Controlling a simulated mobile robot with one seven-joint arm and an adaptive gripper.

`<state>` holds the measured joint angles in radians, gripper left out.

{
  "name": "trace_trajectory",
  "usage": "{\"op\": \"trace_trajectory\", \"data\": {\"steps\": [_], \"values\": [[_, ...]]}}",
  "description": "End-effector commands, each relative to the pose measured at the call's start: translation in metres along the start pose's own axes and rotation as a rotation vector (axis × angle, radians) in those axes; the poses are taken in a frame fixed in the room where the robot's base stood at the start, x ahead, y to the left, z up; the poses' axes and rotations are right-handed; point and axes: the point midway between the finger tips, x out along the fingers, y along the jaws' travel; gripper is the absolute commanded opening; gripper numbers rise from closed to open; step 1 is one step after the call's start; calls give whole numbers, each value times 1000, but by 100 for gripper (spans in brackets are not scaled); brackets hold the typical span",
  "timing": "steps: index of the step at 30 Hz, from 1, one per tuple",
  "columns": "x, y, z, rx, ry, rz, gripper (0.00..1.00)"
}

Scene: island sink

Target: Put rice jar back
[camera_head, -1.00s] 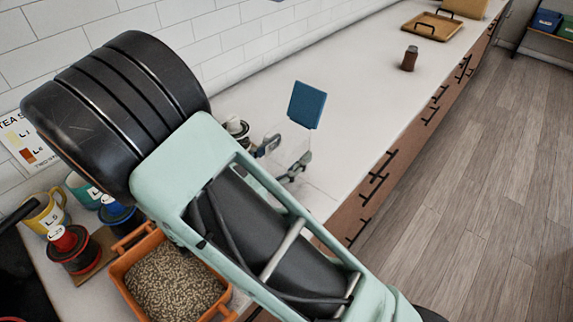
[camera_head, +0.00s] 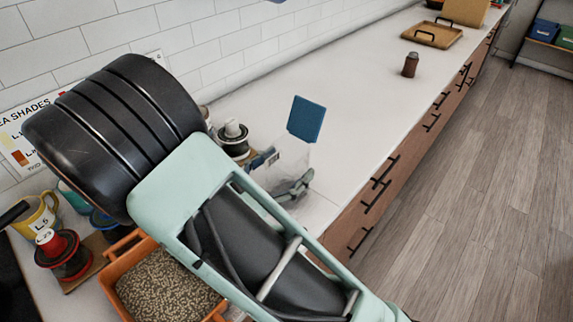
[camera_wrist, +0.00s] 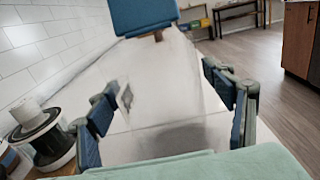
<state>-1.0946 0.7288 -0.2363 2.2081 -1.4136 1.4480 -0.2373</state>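The clear jar (camera_head: 292,153) shows a blue square lid (camera_head: 306,118) at its upper end. Its see-through body is hard to make out, and I see no rice in it. The lid also shows at the top of the wrist view (camera_wrist: 143,14), with the clear body below it. My gripper (camera_head: 280,176) is at the lower part of the jar. In the wrist view its blue-padded fingers (camera_wrist: 160,105) stand wide apart with the clear body between them. I cannot tell whether both pads touch it or whether the jar rests on the counter.
Left of the jar stands a black-and-white container (camera_head: 233,141). An orange bin of grain (camera_head: 165,287), a red-topped container (camera_head: 64,254) and a yellow mug (camera_head: 38,217) are at the lower left. Farther along the white counter (camera_head: 350,90) are a small brown jar (camera_head: 410,65) and a tray (camera_head: 432,35).

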Motion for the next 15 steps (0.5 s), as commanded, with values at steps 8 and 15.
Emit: {"op": "trace_trajectory", "data": {"steps": [8, 15], "values": [[-2, 0, 4, 1, 0, 1, 75], [-42, 1, 2, 1, 1, 4, 75]]}}
